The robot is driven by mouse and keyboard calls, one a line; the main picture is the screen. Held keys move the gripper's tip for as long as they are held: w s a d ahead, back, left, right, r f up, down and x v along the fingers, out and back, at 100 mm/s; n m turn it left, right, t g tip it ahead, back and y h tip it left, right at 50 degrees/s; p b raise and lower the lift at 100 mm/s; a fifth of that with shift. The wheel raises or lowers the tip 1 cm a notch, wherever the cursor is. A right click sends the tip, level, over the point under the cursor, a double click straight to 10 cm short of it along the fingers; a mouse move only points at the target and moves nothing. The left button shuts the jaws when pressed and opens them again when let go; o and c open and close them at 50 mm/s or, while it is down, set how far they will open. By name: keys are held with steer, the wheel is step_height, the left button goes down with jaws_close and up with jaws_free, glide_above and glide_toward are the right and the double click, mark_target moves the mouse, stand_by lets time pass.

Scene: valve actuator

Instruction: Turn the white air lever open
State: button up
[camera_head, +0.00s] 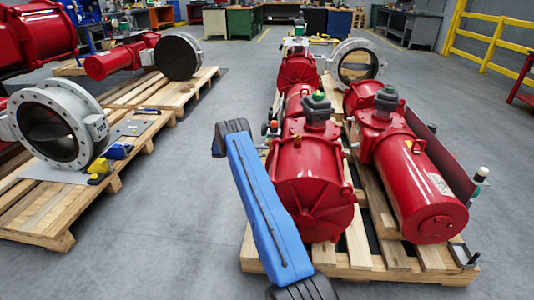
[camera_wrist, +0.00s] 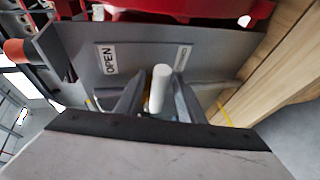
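The white air lever (camera_wrist: 158,88) is a short rounded white rod in the middle of the wrist view. It stands in front of a grey panel (camera_wrist: 140,62) with an OPEN label (camera_wrist: 109,59) to the left and another small label (camera_wrist: 181,57) to the right, hard to read. My gripper (camera_wrist: 160,92) has one dark finger on each side of the lever. The fingers look apart, with a narrow gap beside the lever; firm contact is not visible. In the head view, the lever and my gripper cannot be made out; my blue arm covers part of the area left of the near red actuator (camera_head: 310,185).
An orange-capped part (camera_wrist: 17,50) is at the wrist view's upper left; pallet boards (camera_wrist: 275,75) lie right. In the head view, a second red actuator (camera_head: 420,185) shares the right pallet (camera_head: 358,245). A left pallet (camera_head: 45,215) holds valves. The aisle between is clear.

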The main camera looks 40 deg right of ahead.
steer(key=shift+x, duration=1.7)
steer(key=shift+c, duration=0.5)
jaws_close()
